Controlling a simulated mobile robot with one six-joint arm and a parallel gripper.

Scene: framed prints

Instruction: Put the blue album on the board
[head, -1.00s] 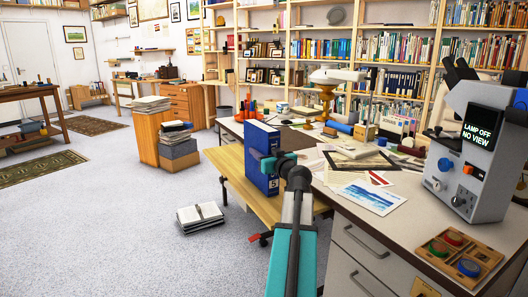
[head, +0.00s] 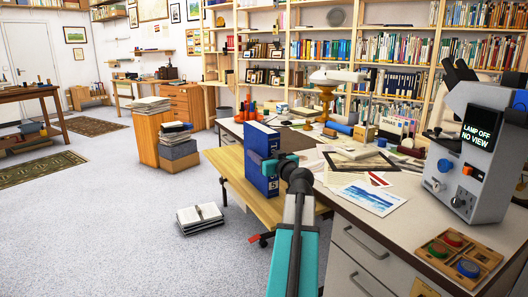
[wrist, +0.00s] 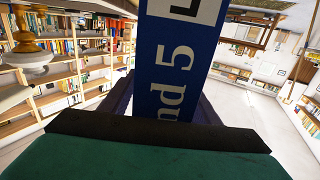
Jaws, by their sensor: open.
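The blue album (head: 264,138) is a thick upright binder with a white label on its spine. It appears to stand on the light wooden board (head: 232,167) beside the desk; its exact contact with the board is hard to see. My gripper (head: 268,164) is at the album's spine, with the arm reaching in from the front. In the wrist view the album (wrist: 178,70) rises between the open fingers of my gripper (wrist: 163,103), its spine lettering facing the camera. Whether the fingers touch its sides cannot be told.
The cluttered desk (head: 352,212) lies right of the board, with a microscope (head: 470,160) and a wooden tray of coloured discs (head: 462,254). A pile of white papers or binders (head: 200,217) lies on the floor at left. The floor around it is clear.

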